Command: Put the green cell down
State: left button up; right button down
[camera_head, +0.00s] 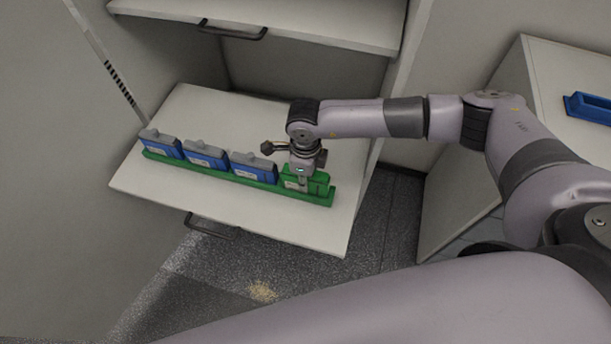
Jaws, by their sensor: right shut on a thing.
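The green cell (318,182) is at the right end of the green rack (215,172) on the pulled-out white shelf. My right gripper (299,181) comes down from above and is shut on the green cell. The cell looks upright and low at the rack's right end; whether it is fully seated I cannot tell. The gripper hides part of the cell. Three blue cells, a left one (163,146), a middle one (206,156) and a right one (254,168), stand in the rack to its left. My left gripper is not in view.
The white shelf (310,230) has bare room in front of and behind the rack. Another drawer (300,22) with a dark handle is above at the back. A white cabinet (540,75) stands at right with a blue tray (590,107) on top.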

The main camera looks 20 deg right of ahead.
jog(key=shift+f, duration=0.15)
jog(key=shift+f, duration=0.2)
jog(key=c, duration=1.4)
grip_release()
jog(key=shift+o, duration=0.2)
jog(key=shift+r, duration=0.1)
jog(key=shift+r, duration=0.2)
notch_tip(320, 180, up, 12)
jog(key=b, duration=0.2)
jog(key=shift+f+b, duration=0.1)
jog(key=shift+b, duration=0.2)
